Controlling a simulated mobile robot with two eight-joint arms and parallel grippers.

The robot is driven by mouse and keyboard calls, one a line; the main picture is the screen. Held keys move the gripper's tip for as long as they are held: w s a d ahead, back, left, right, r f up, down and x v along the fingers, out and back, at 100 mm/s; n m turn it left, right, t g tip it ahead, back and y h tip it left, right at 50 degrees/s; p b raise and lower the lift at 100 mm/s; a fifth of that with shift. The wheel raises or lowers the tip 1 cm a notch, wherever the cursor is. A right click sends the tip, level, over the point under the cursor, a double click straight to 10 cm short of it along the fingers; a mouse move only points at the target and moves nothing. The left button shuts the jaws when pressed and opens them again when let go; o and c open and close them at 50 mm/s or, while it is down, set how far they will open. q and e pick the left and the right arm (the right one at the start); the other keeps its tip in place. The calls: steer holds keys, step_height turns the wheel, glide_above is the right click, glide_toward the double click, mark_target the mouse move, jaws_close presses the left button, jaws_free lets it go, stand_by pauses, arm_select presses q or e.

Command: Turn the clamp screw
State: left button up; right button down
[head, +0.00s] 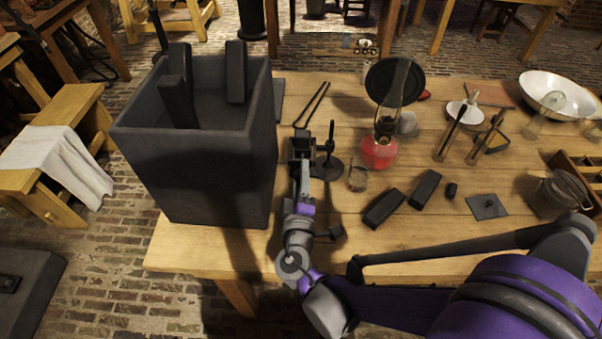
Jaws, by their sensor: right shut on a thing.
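My right gripper (302,157) reaches in over the front of the table and is shut at a small dark metal clamp (302,141), beside the right wall of the big dark jar. The clamp's screw is small and mostly hidden by the jaws, so its turn angle cannot be told. The square dark jar (195,165) stands at the table's left end, with several dark plates (236,72) rising from its open top. My left gripper is not in view.
A dark stand (328,166) with an upright rod stands just right of my gripper. A small glass (358,179), a red lamp (379,153) and black blocks (384,209) lie farther right. Thin dark rods (313,104) lie behind the clamp. Bare wood (225,248) shows along the front.

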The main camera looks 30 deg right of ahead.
steer(key=m, duration=0.6)
steer(key=shift+m+p, duration=0.3)
steer(key=shift+m, duration=0.1)
stand_by(0.4)
steer(key=shift+c, duration=2.2)
jaws_free()
steer(key=v, duration=1)
steer(key=shift+s+a, duration=0.25)
steer(key=shift+s, duration=0.05)
